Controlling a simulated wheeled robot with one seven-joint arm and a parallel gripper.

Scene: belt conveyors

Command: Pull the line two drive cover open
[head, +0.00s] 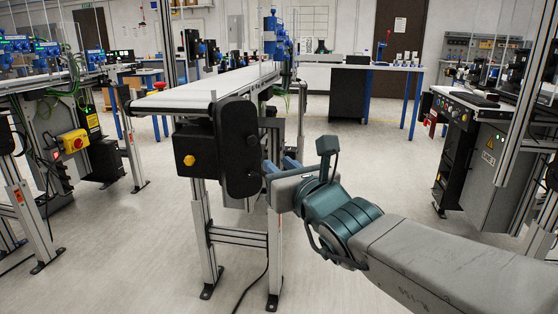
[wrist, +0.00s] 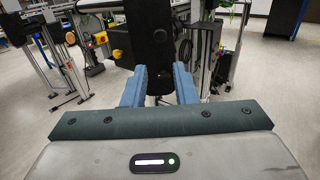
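The drive cover (head: 240,147) is a tall black rounded housing at the near end of the middle conveyor (head: 205,92). It looks closed against the conveyor's side, and no line number is readable on it. In the wrist view the cover (wrist: 150,35) stands upright straight ahead. My gripper (head: 280,167) is at the cover's lower right side in the head view. Its two blue fingers are apart in the wrist view (wrist: 159,84), with the cover's dark lower part showing between or just beyond them. Whether they touch it is unclear.
A black box with a yellow knob (head: 189,160) sits left of the cover. Silver conveyor legs (head: 203,235) stand below, with a dark cable on the floor. Another conveyor with a yellow switch box (head: 74,141) is at left; a grey machine (head: 487,155) is at right. Floor between is clear.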

